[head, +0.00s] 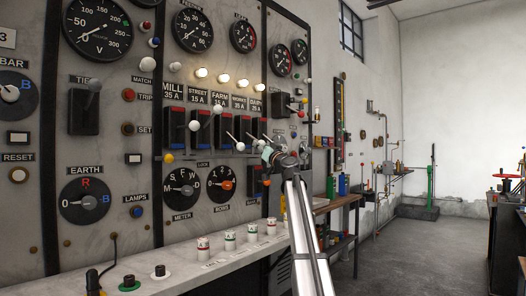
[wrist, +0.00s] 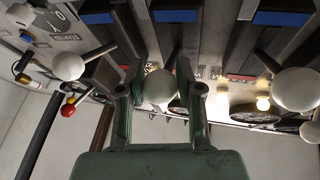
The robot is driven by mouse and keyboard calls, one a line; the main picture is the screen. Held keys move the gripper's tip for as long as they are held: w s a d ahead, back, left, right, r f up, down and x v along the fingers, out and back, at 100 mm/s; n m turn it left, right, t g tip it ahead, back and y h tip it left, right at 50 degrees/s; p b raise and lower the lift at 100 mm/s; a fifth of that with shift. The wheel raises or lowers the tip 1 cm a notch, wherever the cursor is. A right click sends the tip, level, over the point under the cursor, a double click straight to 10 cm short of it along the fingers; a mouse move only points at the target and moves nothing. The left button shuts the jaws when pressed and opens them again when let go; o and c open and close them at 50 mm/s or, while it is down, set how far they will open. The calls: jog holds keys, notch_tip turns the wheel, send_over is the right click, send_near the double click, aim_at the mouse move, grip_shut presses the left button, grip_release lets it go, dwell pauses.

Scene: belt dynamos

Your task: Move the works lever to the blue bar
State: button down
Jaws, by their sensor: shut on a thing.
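The works lever's white ball knob (wrist: 160,84) sits between the two green fingers of my gripper (wrist: 160,95) in the wrist view. My gripper is shut on it. In the head view my gripper (head: 268,155) is at the right end of the row of switches. The blue bar (wrist: 176,15) of the switch behind the held knob shows at the top of the wrist view, and a red bar lies lower. I cannot tell exactly where the lever stands between them.
Neighbouring white lever knobs stand on both sides, one at left (wrist: 68,65) and one at right (wrist: 297,88) in the wrist view. A small red knob (wrist: 68,110) is near the left one. A ledge (head: 225,258) with several fuses runs below the panel. Open floor lies right.

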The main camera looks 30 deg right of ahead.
jog(key=shift+w+a+f+b, duration=0.15)
jog(key=shift+w+f+b, duration=0.2)
jog(key=shift+b, duration=0.05)
jog(key=c, duration=0.9)
grip_release()
jog(key=shift+w, duration=0.1)
jog(key=shift+o, duration=0.8)
jog(key=shift+a+f, duration=0.1)
jog(key=v, duration=1.2)
